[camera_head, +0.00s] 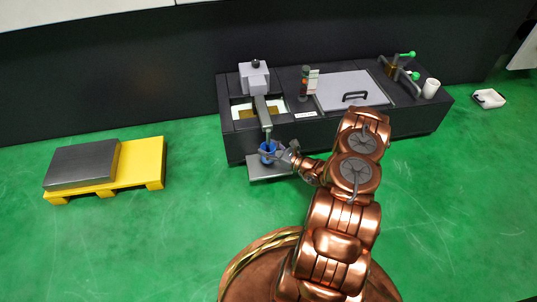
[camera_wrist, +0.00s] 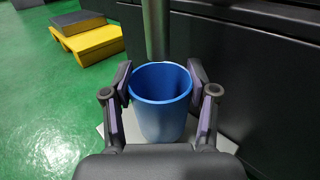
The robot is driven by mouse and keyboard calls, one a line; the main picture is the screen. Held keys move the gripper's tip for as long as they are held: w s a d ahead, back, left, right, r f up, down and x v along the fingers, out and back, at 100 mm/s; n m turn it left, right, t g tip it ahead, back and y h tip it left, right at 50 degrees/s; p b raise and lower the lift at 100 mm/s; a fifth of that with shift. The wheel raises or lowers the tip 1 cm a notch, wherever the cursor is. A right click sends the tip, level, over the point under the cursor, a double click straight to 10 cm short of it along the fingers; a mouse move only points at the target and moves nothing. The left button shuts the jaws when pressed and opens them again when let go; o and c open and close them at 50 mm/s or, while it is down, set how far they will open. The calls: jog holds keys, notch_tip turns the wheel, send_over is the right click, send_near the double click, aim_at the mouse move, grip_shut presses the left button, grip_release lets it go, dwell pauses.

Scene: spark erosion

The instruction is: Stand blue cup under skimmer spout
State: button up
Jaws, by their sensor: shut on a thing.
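The blue cup (camera_head: 267,152) is upright at the front of the dark tank unit, just below the end of the skimmer spout (camera_head: 265,118). My gripper (camera_head: 278,155) is shut on it from the right. In the wrist view the blue cup (camera_wrist: 161,100) stands between the two fingers of my gripper (camera_wrist: 160,92), and its open top looks empty. A grey vertical post, likely the spout (camera_wrist: 156,30), rises right behind the cup's far rim. A grey shelf (camera_head: 268,172) is under the cup; I cannot tell whether the cup touches it.
The dark tank unit (camera_head: 240,148) carries a grey lid with a handle (camera_head: 350,92), green-handled valves (camera_head: 408,65) and a white cup (camera_head: 430,88). A yellow pallet (camera_head: 145,165) with a dark block (camera_head: 82,163) lies left. A white tray (camera_head: 489,98) is on the floor right. Green floor between is clear.

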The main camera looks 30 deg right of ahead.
notch_tip(320, 180, down, 3)
jog(key=shift+b, duration=0.7)
jog(key=shift+r, duration=0.1)
jog(key=o, duration=1.1)
jog(key=shift+o, duration=0.2)
